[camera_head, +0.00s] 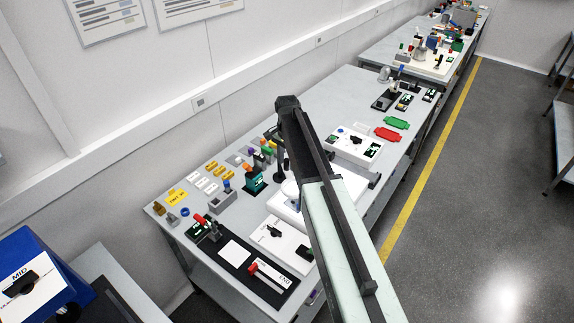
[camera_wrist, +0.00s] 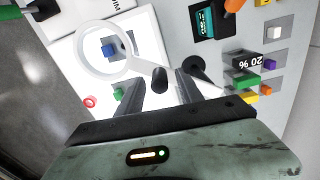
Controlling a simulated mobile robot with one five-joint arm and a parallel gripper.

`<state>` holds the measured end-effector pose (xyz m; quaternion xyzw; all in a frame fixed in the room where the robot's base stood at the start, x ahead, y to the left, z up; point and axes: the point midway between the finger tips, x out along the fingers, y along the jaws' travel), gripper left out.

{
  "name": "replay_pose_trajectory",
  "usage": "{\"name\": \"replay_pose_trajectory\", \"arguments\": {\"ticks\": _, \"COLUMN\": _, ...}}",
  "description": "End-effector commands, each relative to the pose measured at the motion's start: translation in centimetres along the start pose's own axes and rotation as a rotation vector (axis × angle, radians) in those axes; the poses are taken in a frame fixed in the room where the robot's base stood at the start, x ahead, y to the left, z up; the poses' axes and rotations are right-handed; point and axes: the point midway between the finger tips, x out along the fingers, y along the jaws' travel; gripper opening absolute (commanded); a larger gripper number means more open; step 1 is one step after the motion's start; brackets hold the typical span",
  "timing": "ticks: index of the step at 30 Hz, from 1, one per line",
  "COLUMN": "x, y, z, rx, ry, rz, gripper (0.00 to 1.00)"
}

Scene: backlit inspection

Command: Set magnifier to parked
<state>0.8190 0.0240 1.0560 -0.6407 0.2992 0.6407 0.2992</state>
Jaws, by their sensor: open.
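The magnifier is a white ring with a clear lens; its rim (camera_wrist: 84,59) shows in the wrist view over a bright white panel (camera_wrist: 150,45). A blue block (camera_wrist: 109,50) shows through the lens. A short dark knob (camera_wrist: 159,79) stands at the ring's handle side, between my fingertips. My gripper (camera_wrist: 160,80) is open, one finger on each side of the knob; I cannot tell whether either touches it. A black cone (camera_wrist: 194,68) is just right of the right finger. In the head view my arm hides most of the magnifier, and a pale edge (camera_head: 290,188) shows beside it.
A green block (camera_wrist: 240,82) and a black block marked 20 % (camera_wrist: 245,60) stand right of my gripper. A teal device (camera_head: 255,178) and several coloured parts stand on the bench (camera_head: 195,235) behind. Red (camera_head: 388,134) and green (camera_head: 397,122) plates lie farther along.

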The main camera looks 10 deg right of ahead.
Motion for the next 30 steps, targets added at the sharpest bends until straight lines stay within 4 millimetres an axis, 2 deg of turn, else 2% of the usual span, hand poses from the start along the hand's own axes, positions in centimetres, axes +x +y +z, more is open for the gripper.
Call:
{"name": "replay_pose_trajectory", "arguments": {"ticks": 2, "x": -0.10, "y": 0.00, "z": 0.00, "rx": 0.000, "ry": 0.000, "rz": 0.000, "gripper": 0.41}}
{"name": "replay_pose_trajectory", "arguments": {"ticks": 6, "x": -0.10, "y": 0.00, "z": 0.00, "rx": 0.000, "ry": 0.000, "rz": 0.000, "gripper": 0.02}}
{"name": "replay_pose_trajectory", "arguments": {"ticks": 7, "x": -0.10, "y": 0.00, "z": 0.00, "rx": 0.000, "ry": 0.000, "rz": 0.000, "gripper": 0.00}}
{"name": "replay_pose_trajectory", "arguments": {"ticks": 30, "x": -0.09, "y": -0.03, "z": 0.01, "rx": -0.001, "ry": 0.000, "rz": -0.001, "gripper": 0.00}}
